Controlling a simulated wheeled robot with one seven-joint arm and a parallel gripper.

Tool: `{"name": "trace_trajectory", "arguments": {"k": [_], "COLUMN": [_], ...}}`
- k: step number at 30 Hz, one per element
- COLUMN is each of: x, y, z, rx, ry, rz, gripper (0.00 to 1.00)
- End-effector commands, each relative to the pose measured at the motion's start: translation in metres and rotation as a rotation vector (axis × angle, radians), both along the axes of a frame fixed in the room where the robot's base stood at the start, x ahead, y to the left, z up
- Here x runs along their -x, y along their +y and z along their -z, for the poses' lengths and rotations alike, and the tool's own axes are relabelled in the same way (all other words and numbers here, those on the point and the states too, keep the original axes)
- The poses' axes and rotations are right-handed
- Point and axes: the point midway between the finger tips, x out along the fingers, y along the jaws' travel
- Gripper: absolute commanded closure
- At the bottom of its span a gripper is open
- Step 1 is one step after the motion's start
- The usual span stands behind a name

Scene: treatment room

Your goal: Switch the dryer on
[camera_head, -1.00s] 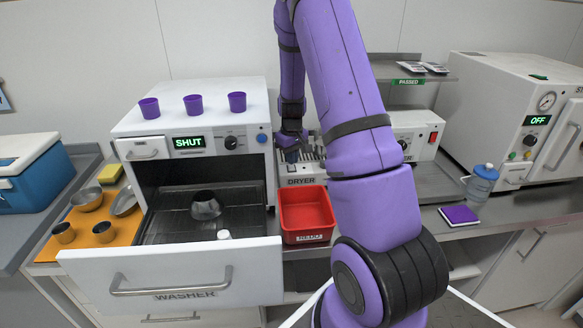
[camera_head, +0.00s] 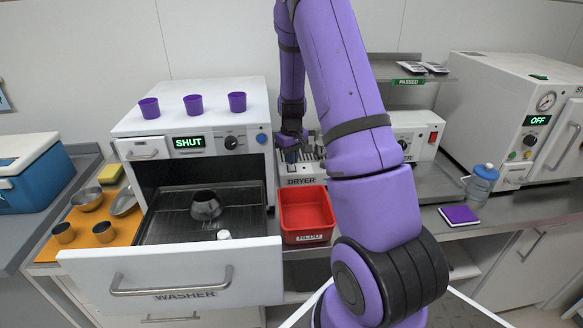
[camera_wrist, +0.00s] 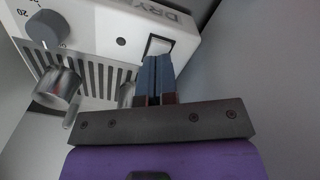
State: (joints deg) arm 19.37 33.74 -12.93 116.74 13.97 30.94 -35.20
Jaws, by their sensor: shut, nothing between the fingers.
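The white dryer (camera_head: 302,181) stands right of the washer, its lettered front partly hidden behind my arm. In the wrist view the dryer (camera_wrist: 100,30) shows a dark grey round knob, a slotted grille and a pale rocker switch (camera_wrist: 158,45) in a dark frame. My gripper (camera_head: 291,157) points down over the dryer. In the wrist view the blue fingertips (camera_wrist: 156,60) are shut together with nothing between them, right at the lower edge of the switch. I cannot tell whether they touch it or which way the switch is set.
The washer (camera_head: 172,282) has its drawer pulled out, with a metal vessel (camera_head: 206,205) inside. A red bin (camera_head: 306,212) sits in front of the dryer. Metal pieces (camera_wrist: 60,84) stand near the grille. A blue-capped bottle (camera_head: 481,185) is on the right counter.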

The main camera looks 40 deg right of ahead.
Motion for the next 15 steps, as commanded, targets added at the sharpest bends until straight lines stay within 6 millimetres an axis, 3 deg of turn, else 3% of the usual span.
{"name": "trace_trajectory", "arguments": {"k": [15], "x": [0.0], "y": [-0.0002], "z": [0.0066], "rx": [0.0], "ry": [0.0], "rz": [0.0], "gripper": [1.0]}}
